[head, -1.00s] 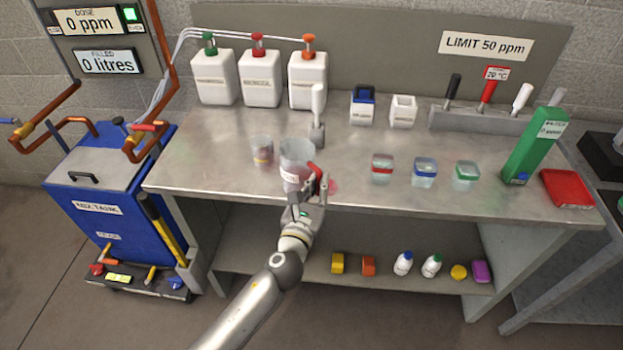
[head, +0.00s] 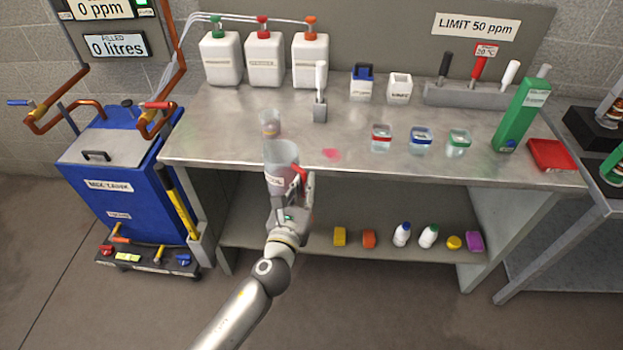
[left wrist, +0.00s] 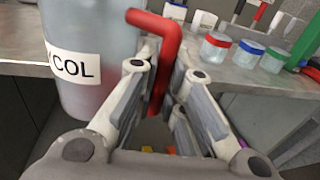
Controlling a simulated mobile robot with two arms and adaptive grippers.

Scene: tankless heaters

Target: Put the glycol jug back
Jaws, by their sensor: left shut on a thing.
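The glycol jug (head: 281,158) is a clear grey beaker with a red handle. In the left wrist view the jug (left wrist: 88,45) fills the left side, with "COL" readable on its label. My left gripper (head: 302,183) is shut on the red handle, which also shows between its fingers (left wrist: 160,75) in the left wrist view. The jug looks upright, in front of the bench's front edge in the head view, with its lower part partly hidden by the gripper. My right gripper is not in view.
The steel bench (head: 230,135) has a small beaker (head: 270,124), a grey holder (head: 320,110) and several lidded jars, including a red-lidded one (head: 381,138). A pink patch (head: 331,154) marks its top. Small bottles and blocks stand on the lower shelf (head: 310,243). The blue mix tank (head: 130,195) is left.

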